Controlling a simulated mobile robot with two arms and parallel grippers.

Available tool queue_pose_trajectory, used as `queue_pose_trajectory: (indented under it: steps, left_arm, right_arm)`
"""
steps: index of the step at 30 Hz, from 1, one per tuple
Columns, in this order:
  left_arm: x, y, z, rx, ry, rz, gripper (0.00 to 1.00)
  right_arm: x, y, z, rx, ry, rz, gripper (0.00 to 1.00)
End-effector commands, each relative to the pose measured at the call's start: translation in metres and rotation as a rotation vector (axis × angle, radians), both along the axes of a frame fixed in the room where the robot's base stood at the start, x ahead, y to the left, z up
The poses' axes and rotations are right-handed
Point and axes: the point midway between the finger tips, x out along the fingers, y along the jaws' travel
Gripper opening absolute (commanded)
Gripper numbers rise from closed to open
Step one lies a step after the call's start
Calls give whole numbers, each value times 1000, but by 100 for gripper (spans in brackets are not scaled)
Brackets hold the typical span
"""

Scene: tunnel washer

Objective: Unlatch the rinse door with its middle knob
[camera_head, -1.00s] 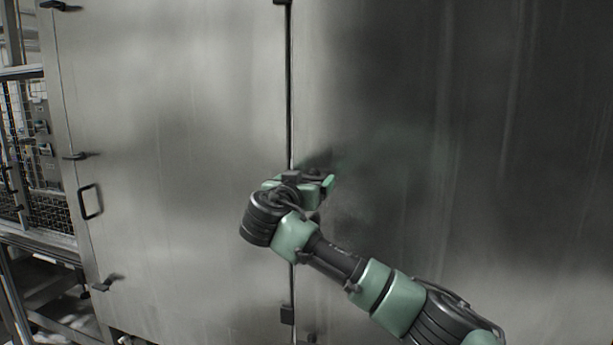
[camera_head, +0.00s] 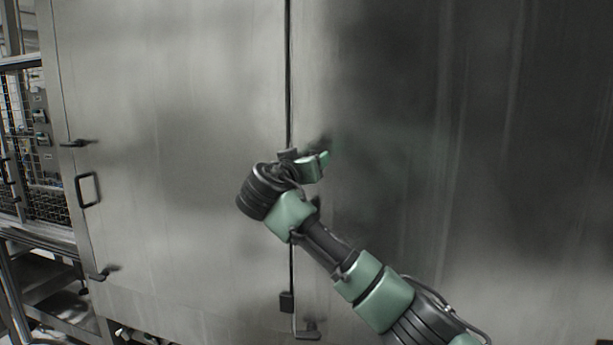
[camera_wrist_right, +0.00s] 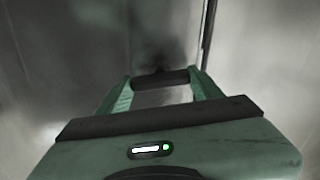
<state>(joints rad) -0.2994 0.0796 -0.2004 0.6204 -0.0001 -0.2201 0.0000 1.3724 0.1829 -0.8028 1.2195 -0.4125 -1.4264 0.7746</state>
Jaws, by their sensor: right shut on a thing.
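The large steel door panel (camera_head: 430,130) right of the vertical seam carries the latch that my right gripper (camera_head: 313,163) is at. The gripper is beside the seam, close to the panel. In the right wrist view, the right gripper (camera_wrist_right: 160,77) is shut on a dark bar-shaped knob (camera_wrist_right: 160,79), which lies across between its two green fingers. In the head view my gripper and wrist hide most of this middle knob. A lower knob (camera_head: 307,334) shows near the bottom of the seam. My left gripper is not in view.
A second steel panel (camera_head: 175,130) fills the left side, with a black handle (camera_head: 88,190) and latches (camera_head: 76,143) on its left edge. A black hinge block (camera_head: 286,302) sits on the seam. A mesh cage (camera_head: 45,190) stands far left. The right panel's face is clear.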

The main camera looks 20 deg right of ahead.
Motion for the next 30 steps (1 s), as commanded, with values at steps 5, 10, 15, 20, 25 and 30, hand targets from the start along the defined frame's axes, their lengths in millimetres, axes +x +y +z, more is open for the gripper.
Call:
queue_pose_trajectory:
  steps: [5,10,15,20,25,30]
  left_arm:
    - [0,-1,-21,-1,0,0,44]
    - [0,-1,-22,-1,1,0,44]
    - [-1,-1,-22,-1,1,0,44]
    - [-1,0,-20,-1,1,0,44]
    - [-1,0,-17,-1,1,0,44]
    - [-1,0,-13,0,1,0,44]
  right_arm:
    - [0,1,-4,-134,92,1,25]
    - [0,1,-2,-270,183,0,25]
    - [0,1,-1,-404,274,0,25]
    - [1,1,0,-530,359,2,25]
    - [1,1,0,-664,449,1,25]
    - [1,1,0,-797,539,1,25]
